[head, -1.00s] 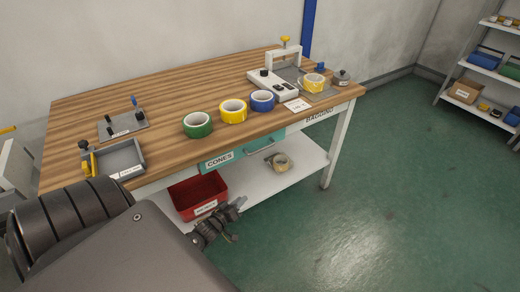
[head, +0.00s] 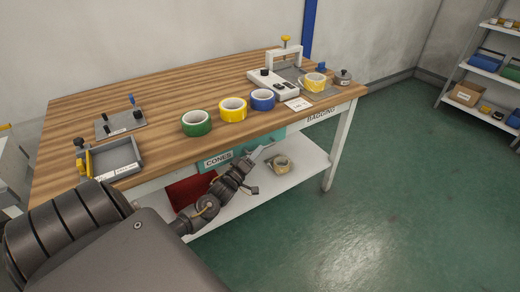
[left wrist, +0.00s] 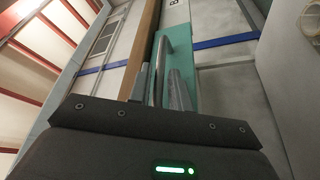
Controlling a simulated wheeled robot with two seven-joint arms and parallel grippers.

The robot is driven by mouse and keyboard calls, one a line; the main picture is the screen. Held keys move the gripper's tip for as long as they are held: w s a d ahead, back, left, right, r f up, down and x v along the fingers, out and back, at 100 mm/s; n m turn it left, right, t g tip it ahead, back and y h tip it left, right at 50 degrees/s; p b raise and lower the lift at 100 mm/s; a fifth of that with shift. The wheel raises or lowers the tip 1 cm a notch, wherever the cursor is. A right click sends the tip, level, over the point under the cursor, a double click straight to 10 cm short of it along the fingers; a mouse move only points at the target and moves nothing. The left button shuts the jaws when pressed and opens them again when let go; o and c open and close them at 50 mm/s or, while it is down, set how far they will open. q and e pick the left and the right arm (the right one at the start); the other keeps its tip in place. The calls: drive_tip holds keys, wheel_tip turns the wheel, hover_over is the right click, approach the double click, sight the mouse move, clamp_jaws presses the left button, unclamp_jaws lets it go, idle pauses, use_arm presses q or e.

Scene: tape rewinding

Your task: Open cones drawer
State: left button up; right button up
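The teal cones drawer (head: 226,154) is under the table's front edge, with a white CONES label (head: 218,159). It appears shut. My left gripper (head: 264,150) is at its front and hides most of the handle there. In the left wrist view, the metal bar handle (left wrist: 159,66) stands out from the teal drawer front (left wrist: 180,50). The fingers of my left gripper (left wrist: 160,92) are apart, one on each side of the handle's near end in the picture. I cannot tell whether they touch it. My right gripper is not in view.
The wooden tabletop (head: 150,90) holds green (head: 196,123), yellow (head: 232,110) and blue (head: 262,100) tape rolls. A grey tray (head: 116,158) is at the left. Below, a red bin (head: 188,190) and a tape roll (head: 281,163) are on the white shelf (head: 308,163).

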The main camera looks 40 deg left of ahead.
use_arm(q)
drive_tip(key=shift+x, duration=1.2)
clamp_jaws()
